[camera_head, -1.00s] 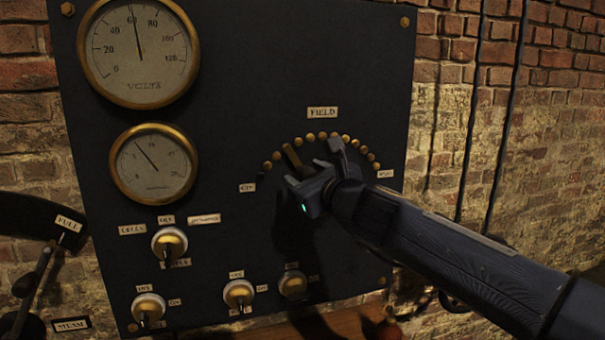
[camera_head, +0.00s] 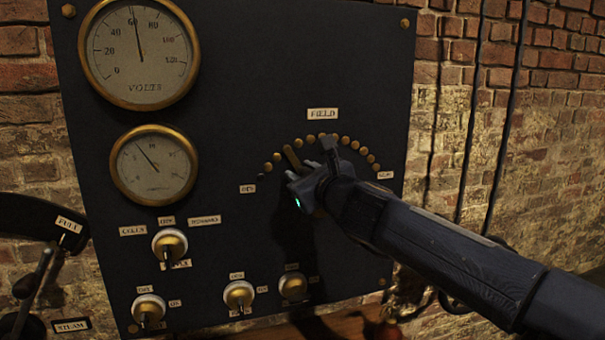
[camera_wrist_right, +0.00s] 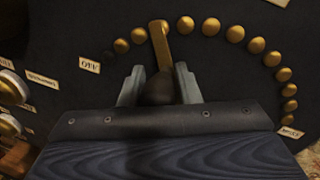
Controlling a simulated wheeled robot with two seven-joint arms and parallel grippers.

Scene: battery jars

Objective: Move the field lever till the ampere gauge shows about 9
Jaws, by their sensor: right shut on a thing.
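The brass field lever (camera_head: 292,158) points up and slightly left among an arc of brass studs (camera_head: 310,142) on the dark panel. In the right wrist view the lever (camera_wrist_right: 160,45) rises from a dark knob (camera_wrist_right: 159,88) between my gripper's two grey fingers. My right gripper (camera_head: 310,171) is shut on the lever's knob, which the gripper hides in the head view. The ampere gauge (camera_head: 153,167) is the lower, smaller dial; its needle leans left of upright, and its figures are too small to read surely. My left gripper is not in view.
The volts gauge (camera_head: 138,50) above has its needle near 60. Several white-and-brass switches (camera_head: 169,244) stick out of the lower panel. A dark lever by the FULL label (camera_head: 68,225) stands at the left. Cables (camera_head: 470,110) hang on the brick wall at the right.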

